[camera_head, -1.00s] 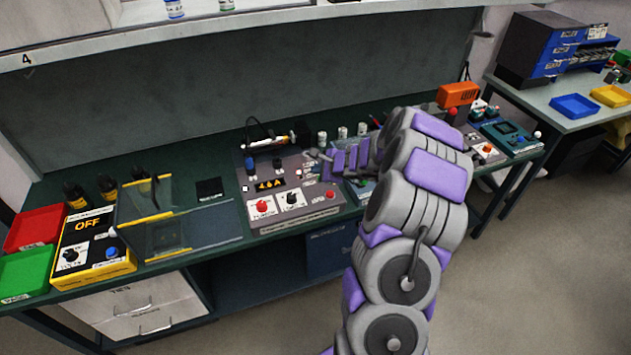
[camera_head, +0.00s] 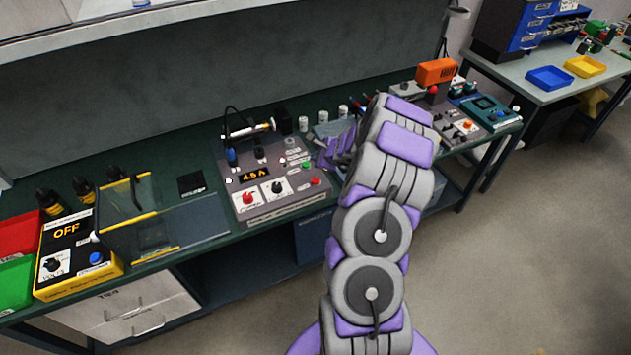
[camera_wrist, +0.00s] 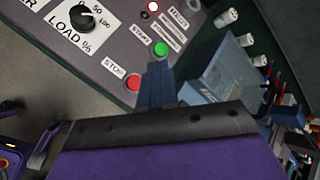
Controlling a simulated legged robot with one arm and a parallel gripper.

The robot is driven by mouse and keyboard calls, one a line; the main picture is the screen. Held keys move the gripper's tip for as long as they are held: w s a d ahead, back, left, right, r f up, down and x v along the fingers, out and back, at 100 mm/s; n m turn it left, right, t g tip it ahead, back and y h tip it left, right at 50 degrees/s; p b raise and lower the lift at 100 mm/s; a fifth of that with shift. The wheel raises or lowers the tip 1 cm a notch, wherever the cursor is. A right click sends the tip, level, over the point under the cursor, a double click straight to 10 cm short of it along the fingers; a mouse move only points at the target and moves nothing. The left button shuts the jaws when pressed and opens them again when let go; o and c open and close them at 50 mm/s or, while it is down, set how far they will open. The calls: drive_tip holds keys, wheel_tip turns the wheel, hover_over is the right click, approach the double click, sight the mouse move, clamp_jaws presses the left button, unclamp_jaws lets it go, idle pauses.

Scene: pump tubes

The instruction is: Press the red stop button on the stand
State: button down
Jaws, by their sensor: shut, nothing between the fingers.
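The stand is a grey sloped control panel (camera_head: 285,208) on the green bench, with a lit amber display and several knobs. The red stop button (camera_head: 316,182) sits at its right front. In the wrist view the red button (camera_wrist: 134,84) lies beside the "STOP" label, just left of my fingers. A green start button (camera_head: 306,165) is behind it and also shows in the wrist view (camera_wrist: 160,49). My gripper (camera_head: 327,158) is shut and empty at the panel's right edge. In the wrist view its fingers (camera_wrist: 160,72) point between the two buttons. Contact cannot be told.
Another red knob (camera_head: 248,198) is at the panel's front left. White-capped vials (camera_head: 330,116) stand behind my gripper. A clear hinged guard (camera_head: 128,215) and a yellow box reading OFF (camera_head: 78,255) are to the left. An orange device (camera_head: 437,72) is to the right.

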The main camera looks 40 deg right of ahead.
sight(317, 182)
wheel_tip(317, 182, down, 8)
drive_tip(key=b, duration=0.6)
drive_tip(key=shift+f, duration=0.1)
drive_tip(key=shift+f+b, duration=0.1)
drive_tip(key=shift+b, duration=0.25)
idle(1.4)
drive_tip(key=shift+f, duration=0.2)
drive_tip(key=shift+a+f+b, duration=0.1)
drive_tip(key=shift+f+b, duration=0.5)
drive_tip(key=shift+b, duration=0.15)
idle(0.7)
drive_tip(key=shift+r, duration=0.1)
idle(0.3)
drive_tip(key=shift+r+p, duration=0.9)
drive_tip(key=shift+r, duration=0.05)
drive_tip(key=shift+r+p, duration=2.2)
drive_tip(key=shift+r, duration=0.35)
